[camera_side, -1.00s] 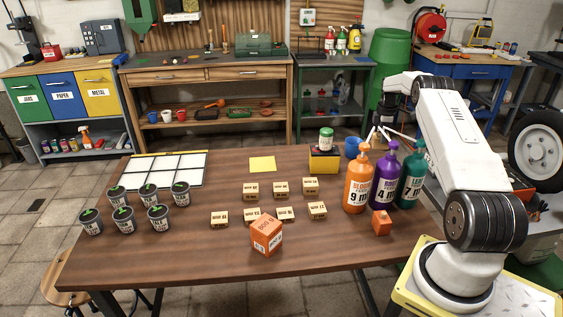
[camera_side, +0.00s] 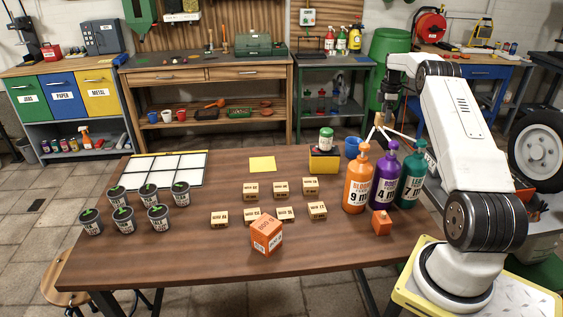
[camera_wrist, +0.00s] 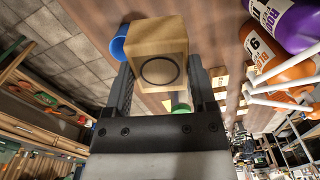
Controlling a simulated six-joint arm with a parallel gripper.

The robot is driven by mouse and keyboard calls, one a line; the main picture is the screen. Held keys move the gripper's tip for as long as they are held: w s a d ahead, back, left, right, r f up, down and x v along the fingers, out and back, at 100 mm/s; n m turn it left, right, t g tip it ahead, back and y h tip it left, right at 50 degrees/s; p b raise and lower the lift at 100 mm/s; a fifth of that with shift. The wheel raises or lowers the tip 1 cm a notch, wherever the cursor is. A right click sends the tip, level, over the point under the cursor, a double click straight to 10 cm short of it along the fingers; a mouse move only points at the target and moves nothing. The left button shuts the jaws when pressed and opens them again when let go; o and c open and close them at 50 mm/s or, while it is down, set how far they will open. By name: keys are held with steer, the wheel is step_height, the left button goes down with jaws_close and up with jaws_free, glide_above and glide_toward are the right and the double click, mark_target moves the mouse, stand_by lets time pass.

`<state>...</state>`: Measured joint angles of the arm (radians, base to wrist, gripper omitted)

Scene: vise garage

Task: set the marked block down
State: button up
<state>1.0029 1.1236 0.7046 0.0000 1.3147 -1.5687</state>
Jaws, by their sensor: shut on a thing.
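My gripper (camera_wrist: 160,78) is shut on a tan wooden block (camera_wrist: 157,50), one finger on each side. The block has a black ring drawn on the face toward the wrist camera. In the side view, my gripper (camera_side: 383,105) is beyond the bottles, and the small held block (camera_side: 379,118) shows below it, in the air above pale rods. A yellow square (camera_side: 262,164) lies flat on the brown table (camera_side: 190,255). Several small tan blocks (camera_side: 251,191) with printed labels stand in two rows on the table; their marks are too small to read.
Orange (camera_side: 357,185), purple (camera_side: 384,180) and green (camera_side: 411,180) pump bottles stand at the table's right. A blue cup (camera_side: 352,147) and a yellow-black box (camera_side: 324,162) are behind them. An orange cube (camera_side: 266,236) is in front. Left are a white grid board (camera_side: 150,170) and several dark pots (camera_side: 123,220).

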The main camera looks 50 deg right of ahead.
steer(key=w+a+n, duration=0.3)
steer(key=w+a, duration=0.3)
steer(key=a, duration=0.5)
steer(key=w+a+n, duration=0.4)
steer(key=w+a, duration=0.3)
steer(key=a, duration=0.4)
steer(key=w+a+n, duration=0.3)
steer(key=w+a, duration=0.3)
steer(key=a, duration=0.5)
steer(key=s+a+n, duration=0.3)
steer(key=a+n, duration=0.1)
steer(key=a, duration=0.7)
steer(key=s+a+n, duration=0.3)
steer(key=a, duration=0.8)
steer(key=s+a+n, duration=0.3)
steer(key=a+n, duration=0.1)
steer(key=a, duration=0.7)
steer(key=f, duration=0.4)
steer(key=shift+w+a+f, duration=0.1)
steer(key=shift+w+f, duration=0.1)
steer(key=shift+f, duration=0.15)
